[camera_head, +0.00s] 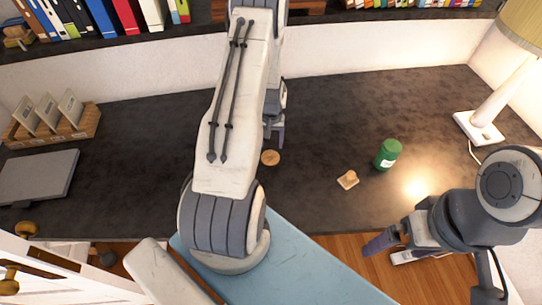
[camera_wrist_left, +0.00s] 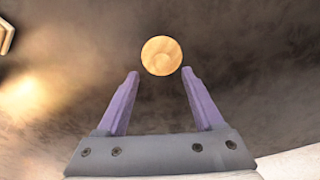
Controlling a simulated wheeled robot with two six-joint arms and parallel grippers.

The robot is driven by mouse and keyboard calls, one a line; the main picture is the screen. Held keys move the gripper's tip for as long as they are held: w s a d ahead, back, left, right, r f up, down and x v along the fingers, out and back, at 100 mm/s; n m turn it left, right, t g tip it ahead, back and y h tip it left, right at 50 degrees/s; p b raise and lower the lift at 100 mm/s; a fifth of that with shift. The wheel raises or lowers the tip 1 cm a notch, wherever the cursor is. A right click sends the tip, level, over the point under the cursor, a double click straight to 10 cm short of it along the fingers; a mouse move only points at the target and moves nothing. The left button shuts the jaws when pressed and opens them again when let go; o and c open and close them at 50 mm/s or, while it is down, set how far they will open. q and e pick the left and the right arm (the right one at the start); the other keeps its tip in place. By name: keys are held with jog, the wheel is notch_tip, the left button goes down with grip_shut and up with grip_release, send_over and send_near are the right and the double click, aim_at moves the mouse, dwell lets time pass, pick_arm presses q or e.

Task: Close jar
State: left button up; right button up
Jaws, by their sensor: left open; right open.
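A green jar (camera_head: 387,155) with a small pale label stands on the dark desk, right of centre. Whether its top is open or covered is too small to tell. A round, flat wooden lid (camera_head: 270,157) lies on the desk to the left of the jar. My left gripper (camera_head: 274,137), partly hidden by my arm, is close to this lid. In the left wrist view the lid (camera_wrist_left: 161,56) sits just beyond and between the tips of the open, empty fingers (camera_wrist_left: 160,75). My right gripper (camera_head: 388,250) is open and empty, beyond the desk's front edge.
A lamp (camera_head: 480,127) stands at right. A grey laptop-like slab (camera_head: 38,177) and a wooden card holder (camera_head: 52,125) are at left. Books (camera_head: 85,20) line the back shelf. The desk's middle is mostly clear.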

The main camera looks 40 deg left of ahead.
aim_at(270, 152)
pick_arm(q)
jog(key=shift+f+p, duration=0.2)
jog(key=shift+p, duration=0.1)
notch_tip(270, 152, down, 4)
jog(key=shift+s+a+p, duration=0.1)
jog(key=shift+p, duration=0.95)
jog(key=shift+f, duration=0.4)
grip_shut()
